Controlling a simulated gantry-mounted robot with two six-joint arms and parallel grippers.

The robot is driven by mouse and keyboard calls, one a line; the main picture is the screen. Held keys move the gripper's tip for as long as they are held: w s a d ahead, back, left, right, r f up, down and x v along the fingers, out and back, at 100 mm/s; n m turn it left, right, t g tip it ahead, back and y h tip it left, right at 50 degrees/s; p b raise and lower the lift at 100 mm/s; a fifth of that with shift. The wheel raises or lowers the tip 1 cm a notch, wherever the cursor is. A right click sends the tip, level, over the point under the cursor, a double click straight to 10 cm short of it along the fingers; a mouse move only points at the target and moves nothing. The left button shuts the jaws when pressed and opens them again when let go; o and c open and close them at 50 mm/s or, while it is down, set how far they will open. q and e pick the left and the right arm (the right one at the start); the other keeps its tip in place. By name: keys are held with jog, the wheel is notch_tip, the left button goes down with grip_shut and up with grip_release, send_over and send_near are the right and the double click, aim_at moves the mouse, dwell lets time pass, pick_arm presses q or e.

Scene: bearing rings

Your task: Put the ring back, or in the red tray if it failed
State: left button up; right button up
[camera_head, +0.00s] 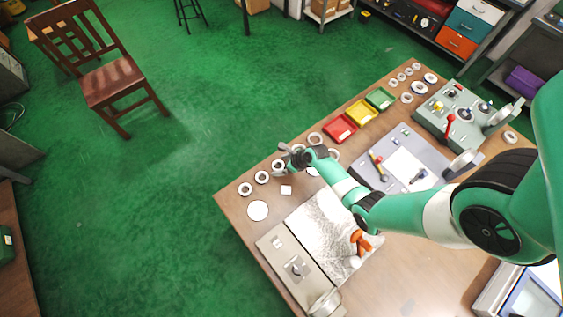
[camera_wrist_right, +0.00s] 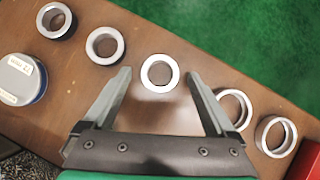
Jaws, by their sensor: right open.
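Several metal bearing rings lie in a row along the table's edge. In the right wrist view one ring (camera_wrist_right: 147,75) shows between the spread fingers of my right gripper (camera_wrist_right: 159,74). The fingers are apart from it on both sides; their height above it is hard to tell. Two rings (camera_wrist_right: 105,46) are to its left and two more (camera_wrist_right: 276,136) to its right. In the head view my open right gripper (camera_head: 286,151) is over this row, past the ring (camera_head: 262,177) on its left. The red tray (camera_head: 339,128) stands behind and right of the gripper. My left gripper is out of view.
A yellow tray (camera_head: 361,112) and a green tray (camera_head: 380,98) stand beside the red one. A round white-topped piece (camera_head: 257,210) is near the left corner. A grey device (camera_head: 300,268) and an orange-handled tool (camera_head: 361,242) are at the front. More rings (camera_head: 407,98) lie farther back.

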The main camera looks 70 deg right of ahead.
jog(key=d+p+v, duration=0.1)
jog(key=p+v, duration=0.9)
jog(key=v, duration=0.2)
jog(key=shift+a, duration=0.45)
